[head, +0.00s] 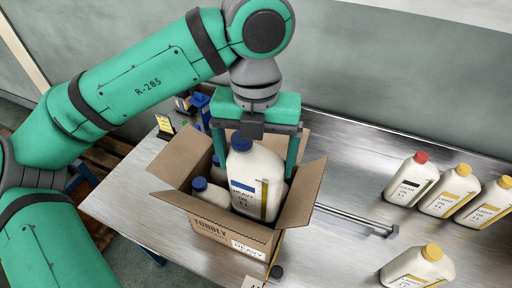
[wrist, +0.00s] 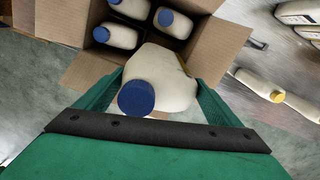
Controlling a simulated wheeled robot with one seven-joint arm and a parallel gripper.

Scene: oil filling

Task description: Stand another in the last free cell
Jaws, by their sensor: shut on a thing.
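A cardboard box (head: 235,238) with open flaps stands on the metal table; its front label reads HEAVY. My gripper (head: 256,165) is shut on a white oil bottle with a blue cap (head: 257,182), labelled HEAVY OIL. The bottle is roughly upright at the box opening, its top well above the rim; its base is hidden by the front wall. In the wrist view, the held bottle (wrist: 165,75) covers the near right part of the box (wrist: 65,22). Three blue-capped bottles stand inside, one at near left (wrist: 117,36) and one at far right (wrist: 175,22). The cell under the held bottle is hidden.
A red-capped bottle (head: 411,180) and yellow-capped LIGHT OIL bottles (head: 449,192) stand at the right. Another yellow-capped bottle (head: 417,268) is at front right. A metal rail (head: 352,218) lies right of the box. A yellow sign (head: 165,125) is behind left.

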